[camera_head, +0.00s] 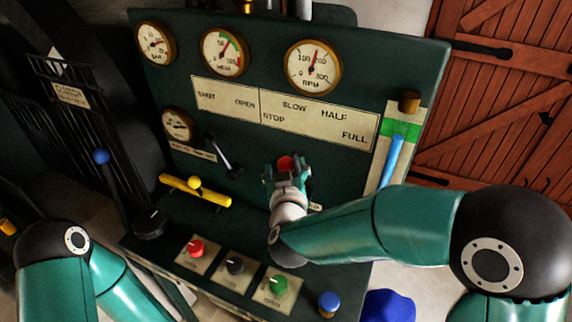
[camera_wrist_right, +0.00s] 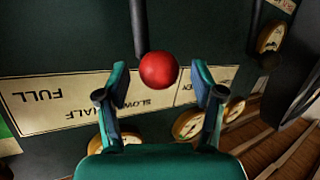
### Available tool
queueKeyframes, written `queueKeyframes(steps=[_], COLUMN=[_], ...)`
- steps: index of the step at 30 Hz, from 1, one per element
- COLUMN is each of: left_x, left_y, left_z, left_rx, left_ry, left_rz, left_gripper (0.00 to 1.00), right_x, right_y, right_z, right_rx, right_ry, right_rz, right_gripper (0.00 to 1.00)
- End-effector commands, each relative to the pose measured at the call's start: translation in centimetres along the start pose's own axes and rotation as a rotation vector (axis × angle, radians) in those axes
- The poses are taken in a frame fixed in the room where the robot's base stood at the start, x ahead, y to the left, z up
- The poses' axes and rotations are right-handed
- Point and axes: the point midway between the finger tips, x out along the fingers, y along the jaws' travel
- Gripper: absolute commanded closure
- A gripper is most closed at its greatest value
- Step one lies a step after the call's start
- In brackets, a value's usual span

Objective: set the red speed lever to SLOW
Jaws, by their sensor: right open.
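The red ball knob of the speed lever (camera_head: 285,163) shows just past my right gripper in the head view, below the STOP and SLOW marks of the label plate (camera_head: 335,121). My gripper and wrist hide the lever's shaft there. In the right wrist view the red knob (camera_wrist_right: 158,70) sits between the two fingertips of my right gripper (camera_wrist_right: 161,80), with a gap on each side. The gripper is open. The SLOW word (camera_wrist_right: 155,100) lies behind the knob in that upside-down view. I cannot tell the lever's exact setting. My left gripper is out of view.
A dark lever (camera_head: 220,155) stands left of my gripper, with a yellow handle (camera_head: 195,190) lower left. Red (camera_head: 196,246), black (camera_head: 235,265) and green (camera_head: 278,286) knobs sit on the lower ledge. A blue-level gauge (camera_head: 391,160) is right of the plate.

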Motion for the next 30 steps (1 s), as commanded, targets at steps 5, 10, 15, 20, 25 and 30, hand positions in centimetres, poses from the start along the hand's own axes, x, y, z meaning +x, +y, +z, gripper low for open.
queueKeyframes(steps=[5, 10, 15, 20, 25, 30], left_x=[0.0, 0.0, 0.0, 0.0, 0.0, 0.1], left_y=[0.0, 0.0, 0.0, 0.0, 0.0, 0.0], left_z=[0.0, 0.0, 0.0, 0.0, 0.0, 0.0], left_rx=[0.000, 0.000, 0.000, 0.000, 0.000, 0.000], left_ry=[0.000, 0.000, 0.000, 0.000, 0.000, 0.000], left_rz=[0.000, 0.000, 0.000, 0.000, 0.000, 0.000], left_gripper=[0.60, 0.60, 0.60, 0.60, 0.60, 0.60], right_x=[-3.6, -7.0, -9.1, -9.8, -9.8, -9.8], right_y=[0.0, 0.0, 0.0, 0.1, 0.1, 0.1], right_z=[-0.1, 0.0, 0.0, 0.1, 0.1, 0.1], right_rx=[-0.001, -0.002, -0.001, 0.000, 0.000, -0.001], right_ry=[0.001, 0.002, 0.001, -0.001, -0.001, 0.000], right_rz=[-0.003, -0.002, 0.000, 0.001, 0.001, 0.001], right_gripper=[0.33, 0.33, 0.33, 0.33, 0.33, 0.33])
